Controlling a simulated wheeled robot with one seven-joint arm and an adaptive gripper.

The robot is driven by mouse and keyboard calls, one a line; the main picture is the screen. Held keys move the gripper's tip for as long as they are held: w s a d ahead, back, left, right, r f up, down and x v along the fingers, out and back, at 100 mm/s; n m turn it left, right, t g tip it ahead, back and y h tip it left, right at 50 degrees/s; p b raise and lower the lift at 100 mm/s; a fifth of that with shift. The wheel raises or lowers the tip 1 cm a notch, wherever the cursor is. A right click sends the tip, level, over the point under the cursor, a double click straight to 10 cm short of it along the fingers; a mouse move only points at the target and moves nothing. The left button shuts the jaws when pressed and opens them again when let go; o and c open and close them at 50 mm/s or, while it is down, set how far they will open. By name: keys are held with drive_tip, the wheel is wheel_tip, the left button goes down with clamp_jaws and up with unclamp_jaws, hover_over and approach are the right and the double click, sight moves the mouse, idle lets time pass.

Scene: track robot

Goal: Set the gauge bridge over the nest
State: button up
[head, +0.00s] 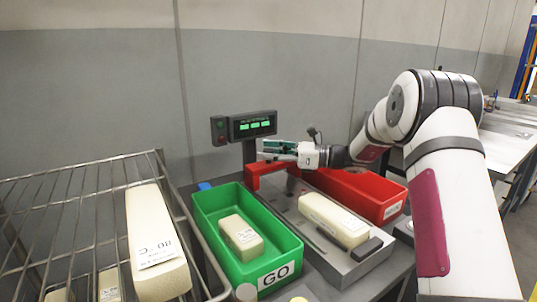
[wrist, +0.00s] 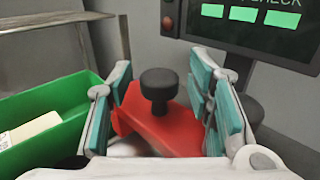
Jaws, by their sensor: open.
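The gauge bridge is red with a black knob on top. In the head view the gauge bridge (head: 253,176) stands at the far end of the grey metal fixture (head: 312,240). A cream block (head: 334,217) with a label lies on this fixture, nearer to me. I cannot make out the nest's outline under the block. My gripper (head: 276,149) is just above the bridge, open. In the wrist view the bridge (wrist: 170,132) lies below the open fingers (wrist: 160,75), and its black knob (wrist: 158,90) shows between them.
A green GO bin (head: 283,246) holding a cream block (head: 240,236) stands left of the fixture. A red bin (head: 388,204) stands to its right. A display (head: 252,125) rises behind. A wire rack (head: 60,190) with several cream blocks is at the left.

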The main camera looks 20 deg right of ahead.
drive_tip(key=shift+w+a, duration=0.1)
drive_tip(key=shift+a, duration=0.1)
clamp_jaws()
drive_tip(key=s+d+p, duration=0.2)
drive_tip(key=s+p, duration=0.1)
drive_tip(key=s, duration=0.3)
drive_tip(key=s+d+p, duration=0.2)
drive_tip(key=s+p, duration=0.1)
drive_tip(key=s, duration=0.4)
drive_tip(key=s+d+p, duration=0.2)
drive_tip(key=s+p, duration=0.1)
drive_tip(key=s, duration=0.4)
drive_tip(key=shift+d+r, duration=0.1)
drive_tip(key=shift+d, duration=0.2)
drive_tip(key=shift+s+d+p, duration=0.15)
drive_tip(key=shift+s+p, duration=0.3)
drive_tip(key=shift+s, duration=0.2)
drive_tip(key=shift+f, duration=0.2)
unclamp_jaws()
drive_tip(key=shift+s, duration=0.1)
drive_tip(key=shift+r, duration=0.1)
